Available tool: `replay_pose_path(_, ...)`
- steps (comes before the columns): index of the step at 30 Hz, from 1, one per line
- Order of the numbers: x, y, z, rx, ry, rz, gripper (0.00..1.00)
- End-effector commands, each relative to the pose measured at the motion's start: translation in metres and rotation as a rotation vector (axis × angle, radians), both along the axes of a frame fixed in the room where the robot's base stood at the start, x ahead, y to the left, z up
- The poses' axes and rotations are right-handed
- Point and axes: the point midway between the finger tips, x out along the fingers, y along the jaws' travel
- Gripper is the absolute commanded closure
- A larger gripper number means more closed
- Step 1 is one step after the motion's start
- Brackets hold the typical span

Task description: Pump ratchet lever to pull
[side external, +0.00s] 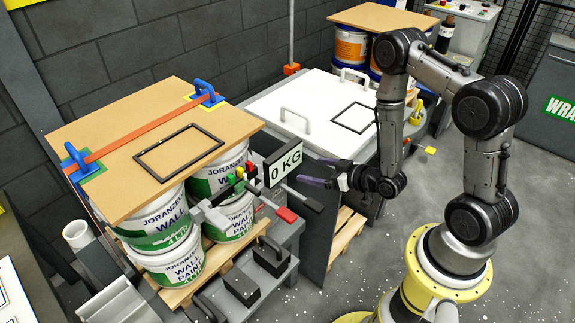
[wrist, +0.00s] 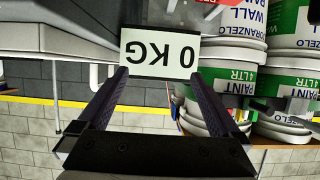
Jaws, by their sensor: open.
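A ratchet mechanism with several levers (side external: 238,180), tipped green, yellow and red, stands at the right side of the near pallet stack. A red-ended handle (side external: 286,214) and a black-ended one (side external: 313,205) stick out to the right. I cannot tell for certain which is the ratchet lever. A white display (side external: 284,163) reads "0 KG"; it appears upside down in the wrist view (wrist: 160,53). An orange strap (side external: 140,136) crosses the top board. My gripper (side external: 313,173) is open and empty, right of the display, pointing toward it. In the wrist view its fingers (wrist: 158,78) frame the display.
Paint pails (side external: 170,255) stand on a wooden pallet beneath a tan board (side external: 110,125) with blue handles and a black frame. A white-topped table (side external: 300,105) with handles stands behind. Black blocks (side external: 243,284) sit in front of the mechanism. Grey floor is open at right.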

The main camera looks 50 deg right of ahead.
Motion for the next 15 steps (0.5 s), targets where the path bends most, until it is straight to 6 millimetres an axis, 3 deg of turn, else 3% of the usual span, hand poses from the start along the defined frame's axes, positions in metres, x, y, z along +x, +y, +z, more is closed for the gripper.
replay_pose_path(6, 0.0124, 0.0002, -0.0051, 0.000, 0.000, 0.000, 0.00)
replay_pose_path(15, 0.0123, 0.0000, -0.0052, 0.000, 0.001, 0.000, 0.00)
